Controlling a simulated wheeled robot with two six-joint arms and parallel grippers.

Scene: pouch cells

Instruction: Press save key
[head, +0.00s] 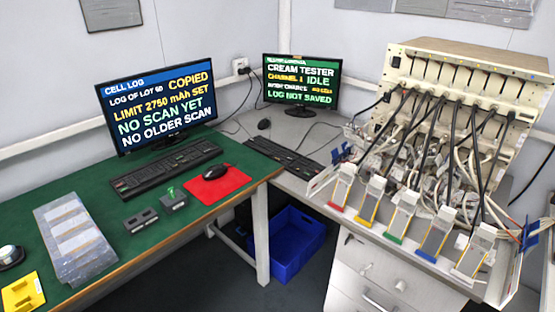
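No key marked as save can be read in the head view. A black keyboard (165,169) lies on the green desk below the left monitor (157,103), which reads "CELL LOG", "COPIED", "NO SCAN YET". Another black keyboard (284,158) lies on the grey bench by the right monitor (301,82), which reads "CREAM TESTER", "CHANNEL 1 IDLE", "LOG NOT SAVED". A small dark box with a green part on top (173,200) stands on the green desk beside another dark box (141,221). Neither of my grippers is in view.
A black mouse lies on a red mat (213,187). A grey tray of cells (73,237) and a yellow block (22,294) are at left. The cream tester (460,80) has many cables above several coloured cell holders (405,210). A blue bin (285,243) stands on the floor.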

